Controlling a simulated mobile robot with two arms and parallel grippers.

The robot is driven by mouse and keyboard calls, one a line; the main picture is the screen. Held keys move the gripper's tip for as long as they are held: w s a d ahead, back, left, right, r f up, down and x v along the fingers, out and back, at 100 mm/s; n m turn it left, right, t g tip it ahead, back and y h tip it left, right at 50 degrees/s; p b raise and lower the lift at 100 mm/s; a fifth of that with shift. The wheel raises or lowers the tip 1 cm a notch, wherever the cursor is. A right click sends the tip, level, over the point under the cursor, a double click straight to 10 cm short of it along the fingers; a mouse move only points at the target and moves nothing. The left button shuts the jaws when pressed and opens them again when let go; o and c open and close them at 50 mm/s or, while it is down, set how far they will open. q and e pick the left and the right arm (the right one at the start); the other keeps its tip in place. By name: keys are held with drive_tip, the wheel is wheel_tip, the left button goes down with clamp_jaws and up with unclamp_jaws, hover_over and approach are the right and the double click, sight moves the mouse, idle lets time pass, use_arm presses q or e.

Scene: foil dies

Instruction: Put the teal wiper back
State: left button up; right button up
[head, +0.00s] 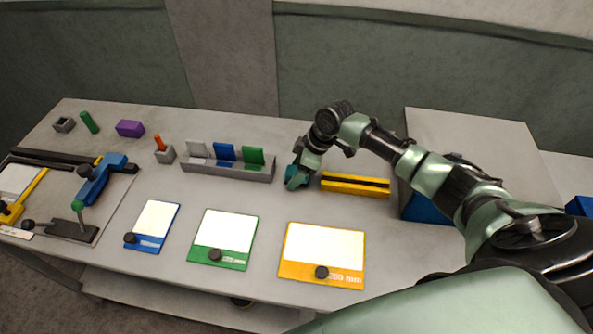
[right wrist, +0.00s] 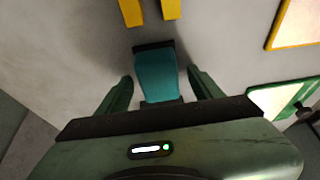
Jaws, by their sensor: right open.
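The teal wiper (right wrist: 157,75) is a teal block with a dark strip along its far edge. In the right wrist view it lies between the two fingers of my right gripper (right wrist: 160,76). The fingers are open, with a gap on each side of the wiper. In the head view my right gripper (head: 298,178) is low over the table, just left of the yellow slotted bar (head: 355,190), and largely covers the wiper. Whether the wiper touches the table is hard to tell. My left gripper is not in view.
The yellow bar's end (right wrist: 131,12) is just beyond the wiper. A grey rack (head: 225,172) with white, blue and green plates stands left of my gripper. Blue (head: 155,226), green (head: 243,235) and yellow-framed (head: 305,278) boards lie in front. A large grey box (head: 470,135) stands at right.

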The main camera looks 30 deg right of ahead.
drive_tip(key=b+v, duration=0.1)
drive_tip(key=v, duration=1.1)
drive_tip(key=shift+b, duration=0.35)
drive_tip(key=shift+r, duration=0.1)
